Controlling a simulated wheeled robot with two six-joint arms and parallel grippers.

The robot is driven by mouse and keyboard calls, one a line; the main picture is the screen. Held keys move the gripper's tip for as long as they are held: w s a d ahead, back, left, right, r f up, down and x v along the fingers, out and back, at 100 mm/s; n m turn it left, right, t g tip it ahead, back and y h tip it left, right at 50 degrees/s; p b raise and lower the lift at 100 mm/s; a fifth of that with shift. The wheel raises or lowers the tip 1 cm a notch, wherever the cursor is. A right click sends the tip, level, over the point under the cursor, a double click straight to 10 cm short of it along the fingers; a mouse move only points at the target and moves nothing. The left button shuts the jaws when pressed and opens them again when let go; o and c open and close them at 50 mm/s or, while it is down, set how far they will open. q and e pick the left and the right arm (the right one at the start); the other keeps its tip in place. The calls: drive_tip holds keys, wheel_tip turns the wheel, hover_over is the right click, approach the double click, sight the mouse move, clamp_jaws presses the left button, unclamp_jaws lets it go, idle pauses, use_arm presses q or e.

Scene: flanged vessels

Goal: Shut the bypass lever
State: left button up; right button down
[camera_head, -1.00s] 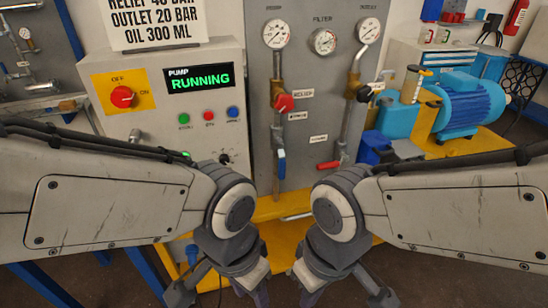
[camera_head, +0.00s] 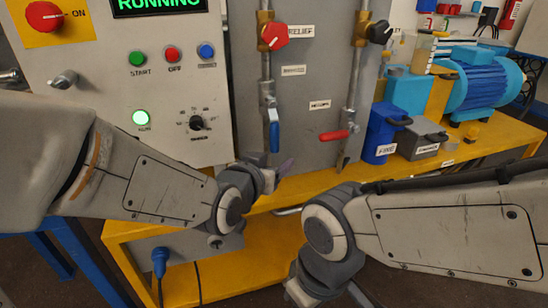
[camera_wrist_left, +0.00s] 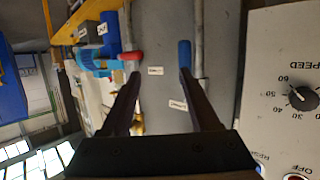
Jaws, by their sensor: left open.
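A blue lever (camera_head: 274,136) hangs down along the left pipe on the grey panel. A red lever (camera_head: 334,135) lies level on the right pipe, its grip pointing left. The small labels near them are too blurred to tell which is the bypass. My left gripper (camera_head: 270,168) is open and empty, just below the blue lever and in front of the panel. In the left wrist view its fingers (camera_wrist_left: 160,80) are spread, with the blue lever (camera_wrist_left: 185,54) near the right fingertip and the red lever (camera_wrist_left: 130,56) near the left. My right wrist is low; its fingers are out of frame.
The control box (camera_head: 160,90) with buttons and a speed knob (camera_head: 196,123) stands close on the left. A red relief knob (camera_head: 275,37) sits above the blue lever. Blue and grey bins (camera_head: 384,135) and a blue motor (camera_head: 482,82) stand right on the yellow bench (camera_head: 512,132).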

sight(273, 135)
use_arm(q)
drive_tip(key=w+t+b, duration=0.1)
drive_tip(key=w, duration=0.3)
drive_tip(key=w+t+b, duration=0.1)
drive_tip(key=w+b, duration=0.1)
drive_tip(key=w, duration=0.2)
drive_tip(key=w+n+t+b, duration=0.1)
drive_tip(key=w+t, duration=0.1)
drive_tip(key=w, duration=0.3)
drive_tip(key=shift+w+d, duration=0.1)
use_arm(e)
wheel_tip(273, 135, down, 7)
drive_tip(key=shift+r, duration=0.2)
use_arm(q)
clamp_jaws()
drive_tip(key=shift+f, duration=0.1)
idle(0.6)
